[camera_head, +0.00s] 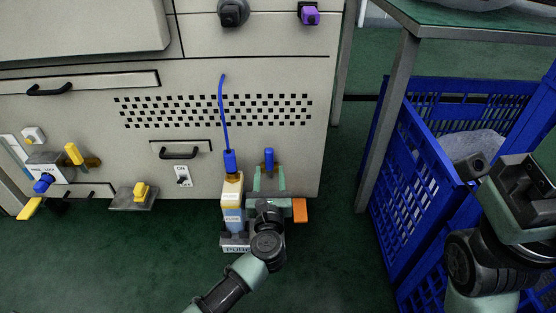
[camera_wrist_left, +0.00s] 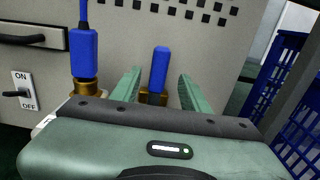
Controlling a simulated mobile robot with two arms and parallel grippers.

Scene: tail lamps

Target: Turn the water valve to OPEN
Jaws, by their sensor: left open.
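A blue upright handle (camera_head: 269,158), which looks like the water valve's lever, stands low in front of the cabinet. In the left wrist view the handle (camera_wrist_left: 158,70) rises from a brass fitting. My left gripper (camera_head: 269,180) is open, with its two green fingers on either side of the handle. In the left wrist view the fingers (camera_wrist_left: 159,92) show gaps beside the handle, and nothing is gripped. The gripper's body hides the lower part of the valve, and I read no OPEN mark there. My right gripper (camera_head: 474,168) is at the right edge over a blue crate; its jaw state is unclear.
An ON/OFF switch (camera_head: 182,176), a yellow-handled brass valve (camera_head: 75,154) and a blue knob (camera_head: 43,183) are further left. The blue crate (camera_head: 415,185) and a table leg (camera_head: 385,125) are right.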

